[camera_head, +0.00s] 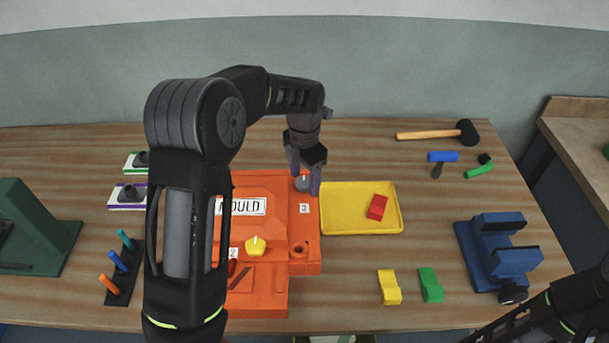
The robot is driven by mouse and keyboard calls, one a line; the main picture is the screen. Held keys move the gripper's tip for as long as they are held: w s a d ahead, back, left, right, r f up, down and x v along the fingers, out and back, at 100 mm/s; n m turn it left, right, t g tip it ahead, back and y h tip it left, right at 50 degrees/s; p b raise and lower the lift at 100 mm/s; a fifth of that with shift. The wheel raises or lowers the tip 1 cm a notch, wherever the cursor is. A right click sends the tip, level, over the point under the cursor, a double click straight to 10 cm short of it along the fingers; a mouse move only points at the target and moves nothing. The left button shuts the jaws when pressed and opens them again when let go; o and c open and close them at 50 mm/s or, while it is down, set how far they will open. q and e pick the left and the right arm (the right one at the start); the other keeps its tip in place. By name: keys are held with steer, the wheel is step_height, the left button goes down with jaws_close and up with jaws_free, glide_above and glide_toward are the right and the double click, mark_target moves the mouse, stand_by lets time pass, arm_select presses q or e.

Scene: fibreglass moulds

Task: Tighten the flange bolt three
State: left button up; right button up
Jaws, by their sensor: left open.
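The orange mould (262,297) lies on the table and carries a white label reading MOULD (241,206). A small label 3 (304,208) is on its right flange. A grey bolt head (302,184), flange bolt three, shows just behind that label. My left gripper (305,180) points down over this bolt, with its open fingers on either side of it. I cannot tell whether they touch it. A yellow bolt head (255,246) sits near a label 2 (234,252). My left arm hides the mould's left part. My right arm shows at the lower right, without its gripper.
A yellow tray (335,229) with a red block (377,207) stands close right of the mould. A blue vise (498,252), yellow block (389,287) and green block (430,285) are further right. A mallet (440,134) lies at the back. A peg rack (122,283) stands left.

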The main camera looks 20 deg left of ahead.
arm_select(q)
jaws_close()
stand_by(0.6)
